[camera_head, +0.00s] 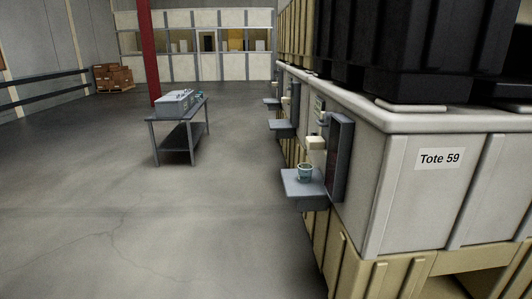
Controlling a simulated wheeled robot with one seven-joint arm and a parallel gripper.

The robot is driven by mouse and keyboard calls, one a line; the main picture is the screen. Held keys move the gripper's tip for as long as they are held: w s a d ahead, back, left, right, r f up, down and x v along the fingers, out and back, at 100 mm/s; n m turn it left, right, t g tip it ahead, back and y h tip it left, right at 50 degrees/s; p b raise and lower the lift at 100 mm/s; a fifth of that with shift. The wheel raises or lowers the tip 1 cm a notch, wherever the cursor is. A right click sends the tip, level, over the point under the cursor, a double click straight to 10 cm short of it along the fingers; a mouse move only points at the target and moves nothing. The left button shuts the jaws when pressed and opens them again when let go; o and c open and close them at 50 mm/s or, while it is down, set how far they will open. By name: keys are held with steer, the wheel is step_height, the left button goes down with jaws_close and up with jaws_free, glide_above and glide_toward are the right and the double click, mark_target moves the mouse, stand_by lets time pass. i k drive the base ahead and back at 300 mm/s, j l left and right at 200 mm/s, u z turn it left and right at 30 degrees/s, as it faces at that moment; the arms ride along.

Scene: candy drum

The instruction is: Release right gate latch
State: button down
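No part that I can clearly make out as a gate latch shows in the head view. A dark grey upright panel (341,155) stands out from the side of the large pale tote (400,215) labelled "Tote 59". Beside the panel is a small cream block (316,143), above a grey shelf (295,190). I cannot tell whether any of these parts belongs to a gate. My gripper is not in view.
Similar shelves (281,126) stick out farther along the tote row. A grey table (181,137) with a grey box (174,103) stands left of centre. A red post (148,55) and brown cartons (113,77) are behind. The concrete floor (130,220) at the front left is clear.

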mark_target(401, 200)
steer(key=i+l, duration=0.3)
steer(key=i, duration=0.2)
steer(key=i+l, duration=0.25)
steer(key=i, duration=0.25)
steer(key=i+l, duration=0.3)
steer(key=i, duration=0.2)
